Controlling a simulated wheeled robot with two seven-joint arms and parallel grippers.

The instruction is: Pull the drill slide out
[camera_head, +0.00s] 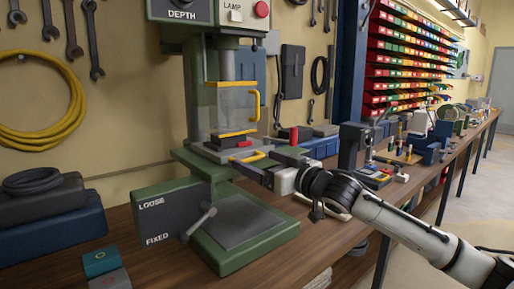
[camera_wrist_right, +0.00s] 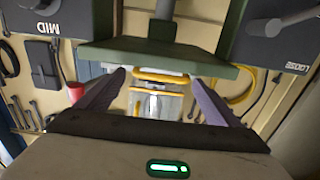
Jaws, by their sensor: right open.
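The green drill press (camera_head: 225,215) stands on the wooden bench. Its slide shows as a low plate with a red and dark piece (camera_head: 235,145) under the clear guard. A yellow handle (camera_head: 254,156) sticks out at the slide's front. My right gripper (camera_head: 252,165) reaches in from the right, close to this handle. In the right wrist view my right gripper (camera_wrist_right: 160,78) has its two dark fingers wide apart, with a yellow handle (camera_wrist_right: 160,77) showing between them. Contact cannot be told. My left gripper is not in view.
The clear guard (camera_head: 232,105) has its own yellow handle just above. A LOOSE/FIXED lever box (camera_head: 172,222) stands at the press's front left. Dark and blue cases (camera_head: 50,215) lie at left. Tools and small parts crowd the bench (camera_head: 345,235) to the right.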

